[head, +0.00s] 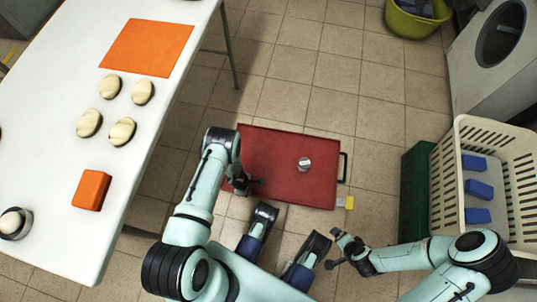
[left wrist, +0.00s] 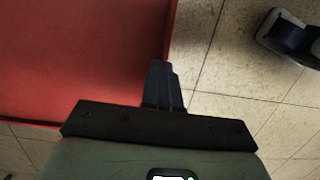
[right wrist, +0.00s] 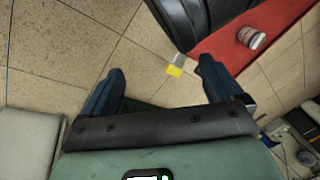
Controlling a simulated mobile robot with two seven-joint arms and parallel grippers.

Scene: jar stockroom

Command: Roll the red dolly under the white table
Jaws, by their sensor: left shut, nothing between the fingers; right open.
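The red dolly (head: 275,185) is a flat red platform on the tiled floor in front of me, with a black handle (head: 345,167) on its right end. The white table (head: 60,150) is at the left, clear of the dolly. My left gripper (head: 252,184) is shut and empty at the dolly's near left part. In the left wrist view its fingers (left wrist: 161,68) are beside the dolly's edge (left wrist: 168,40); I cannot tell whether they touch. My right gripper (head: 338,248) is open, above the floor nearer to me; it also shows in the right wrist view (right wrist: 160,80).
The table carries an orange mat (head: 147,47), several pale oval things and an orange block (head: 91,190). At the right are a green crate (head: 415,195) and a cream basket (head: 470,135) with blue blocks. A yellow item (head: 349,203) lies by the dolly's corner. Floor between table and dolly is bare.

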